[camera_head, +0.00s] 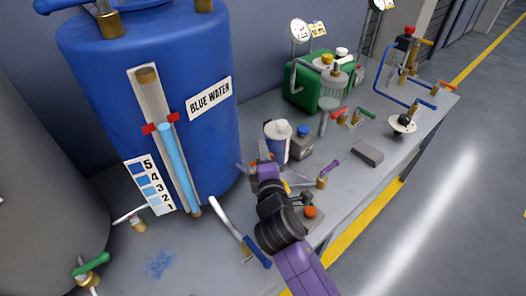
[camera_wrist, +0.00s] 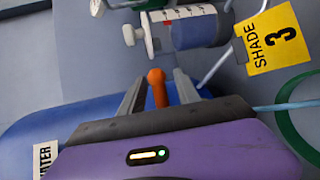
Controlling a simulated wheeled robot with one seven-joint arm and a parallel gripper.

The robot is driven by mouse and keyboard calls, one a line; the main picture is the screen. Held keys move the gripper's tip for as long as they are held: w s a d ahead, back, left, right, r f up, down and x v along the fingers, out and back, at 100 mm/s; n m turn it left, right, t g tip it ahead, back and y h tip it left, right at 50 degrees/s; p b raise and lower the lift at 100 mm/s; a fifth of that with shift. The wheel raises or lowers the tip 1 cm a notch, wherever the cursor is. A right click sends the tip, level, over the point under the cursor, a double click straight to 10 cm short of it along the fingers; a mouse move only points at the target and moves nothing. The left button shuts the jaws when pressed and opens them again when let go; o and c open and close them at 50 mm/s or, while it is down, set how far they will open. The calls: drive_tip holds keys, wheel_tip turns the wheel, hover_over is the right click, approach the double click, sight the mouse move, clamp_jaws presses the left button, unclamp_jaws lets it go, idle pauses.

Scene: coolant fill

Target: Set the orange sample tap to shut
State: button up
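The orange tap handle (camera_wrist: 157,88), a short stem with a rounded end, stands between the fingers of my gripper (camera_wrist: 160,84) in the wrist view. The fingers are apart, one on each side of it, with a visible gap at least on the right. The lower part of the tap is hidden behind the gripper body. In the head view my gripper (camera_head: 257,164) is above the bench, right of the blue tank (camera_head: 215,140). The orange handle cannot be made out there, and its tap setting cannot be read.
A white-and-blue canister (camera_head: 277,141) stands just beyond my gripper. A blue-ended lever (camera_head: 256,253) lies nearer. In the wrist view a yellow SHADE 3 tag (camera_wrist: 271,38) hangs at upper right.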

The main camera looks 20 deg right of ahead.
drive_tip(key=shift+w+d+f, duration=0.15)
drive_tip(key=shift+w, duration=0.5)
clamp_jaws()
drive_tip(key=shift+p, duration=0.3)
drive_tip(key=y+p, duration=0.1)
drive_tip(key=p, duration=0.1)
drive_tip(key=n+p, duration=0.1)
drive_tip(key=p, duration=0.1)
drive_tip(key=n+y+p, duration=0.1)
drive_tip(key=p, duration=0.1)
drive_tip(key=shift+w+a+r+y+p, duration=0.25)
drive_tip(key=shift+w+a+y+p, duration=0.05)
drive_tip(key=shift+a+f+t+p, duration=0.1)
drive_tip(key=shift+f+t+p, duration=0.2)
drive_tip(key=shift+p, duration=0.25)
